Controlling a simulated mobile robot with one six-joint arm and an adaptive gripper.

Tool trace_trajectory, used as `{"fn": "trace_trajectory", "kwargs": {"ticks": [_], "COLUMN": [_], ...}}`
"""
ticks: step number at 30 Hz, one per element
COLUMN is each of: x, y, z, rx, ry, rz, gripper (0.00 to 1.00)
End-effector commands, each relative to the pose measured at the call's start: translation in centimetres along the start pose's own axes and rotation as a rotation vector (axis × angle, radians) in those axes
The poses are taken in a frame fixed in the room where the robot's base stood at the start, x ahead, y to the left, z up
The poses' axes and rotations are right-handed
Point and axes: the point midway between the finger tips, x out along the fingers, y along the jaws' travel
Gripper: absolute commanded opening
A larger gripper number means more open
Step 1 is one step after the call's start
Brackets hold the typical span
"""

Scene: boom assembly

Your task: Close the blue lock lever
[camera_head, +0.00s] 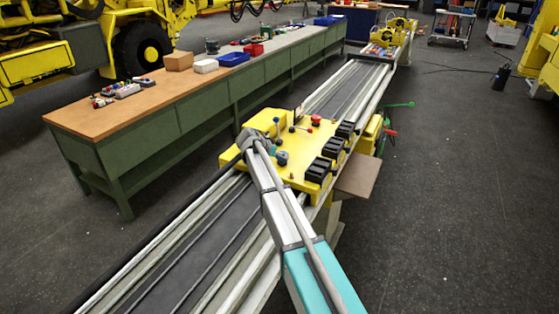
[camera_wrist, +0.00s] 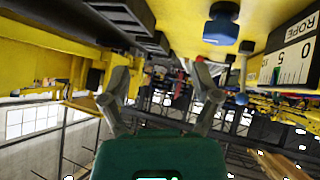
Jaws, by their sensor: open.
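In the wrist view a blue ball (camera_wrist: 241,99) sits on the end of a thin lever, just right of my gripper (camera_wrist: 160,68). A larger blue knob (camera_wrist: 221,28) hangs from the yellow surface above it. I cannot tell for certain which is the lock lever. My gripper is open, with nothing between its two grey fingers, and appears apart from both blue parts. My fingers are mostly hidden there.
A white scale plate (camera_wrist: 292,57) is at the right of the wrist view. Black blocks (camera_head: 333,147) line the carriage's right side, and a red knob (camera_head: 315,119) stands near its back. The carriage sits on a long rail (camera_head: 180,258). A green workbench (camera_head: 152,143) stands to the left.

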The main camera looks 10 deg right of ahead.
Motion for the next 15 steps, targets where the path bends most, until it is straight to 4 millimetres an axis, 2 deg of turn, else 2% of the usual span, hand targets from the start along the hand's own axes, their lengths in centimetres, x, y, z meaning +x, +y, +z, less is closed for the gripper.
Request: {"fn": "trace_trajectory", "kwargs": {"ticks": [15], "x": [0.03], "y": [0.53], "z": [0.51], "rx": [-0.014], "ry": [-0.015], "rz": [-0.004], "gripper": [0.79]}}
